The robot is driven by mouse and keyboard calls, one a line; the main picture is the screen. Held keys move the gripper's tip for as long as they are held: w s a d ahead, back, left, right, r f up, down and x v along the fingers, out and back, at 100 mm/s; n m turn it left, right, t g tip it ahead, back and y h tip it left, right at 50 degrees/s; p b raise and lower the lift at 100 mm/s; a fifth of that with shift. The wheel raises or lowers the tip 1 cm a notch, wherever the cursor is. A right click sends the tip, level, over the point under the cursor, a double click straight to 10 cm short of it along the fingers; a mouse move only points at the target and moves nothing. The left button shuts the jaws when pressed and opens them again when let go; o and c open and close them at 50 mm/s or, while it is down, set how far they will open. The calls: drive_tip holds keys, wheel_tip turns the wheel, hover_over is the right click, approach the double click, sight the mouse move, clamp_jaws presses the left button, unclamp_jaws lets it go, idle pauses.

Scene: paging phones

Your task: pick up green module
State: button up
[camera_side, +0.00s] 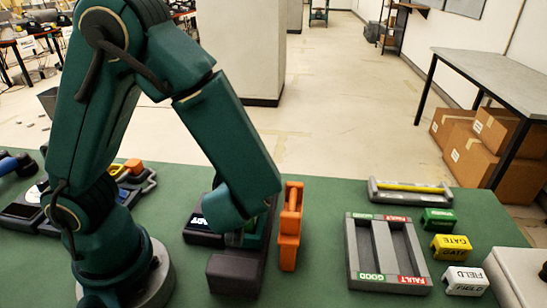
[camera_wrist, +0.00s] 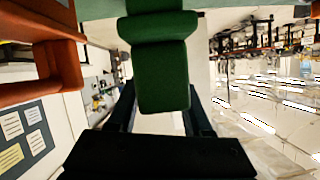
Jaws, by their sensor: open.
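In the wrist view a green module (camera_wrist: 162,75) with a blocky handle shows between the two dark fingers of my gripper (camera_wrist: 161,92). The fingers are apart, one on each side of it, and I cannot tell whether either touches it. In the side view my gripper (camera_side: 236,239) is low at a dark holder, largely hidden by my wrist. Only a little of the green module (camera_side: 257,232) shows there, just right of my gripper.
An orange handled module (camera_side: 290,226) stands close to the right; it also shows in the wrist view (camera_wrist: 62,65). A grey tray (camera_side: 380,224) marked GOOD and FAULT lies farther right. Beyond it are a small green block (camera_side: 438,219), a yellow GATE block (camera_side: 451,247) and a white FIELD block (camera_side: 465,280).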

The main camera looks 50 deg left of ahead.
clamp_jaws()
idle(1.4)
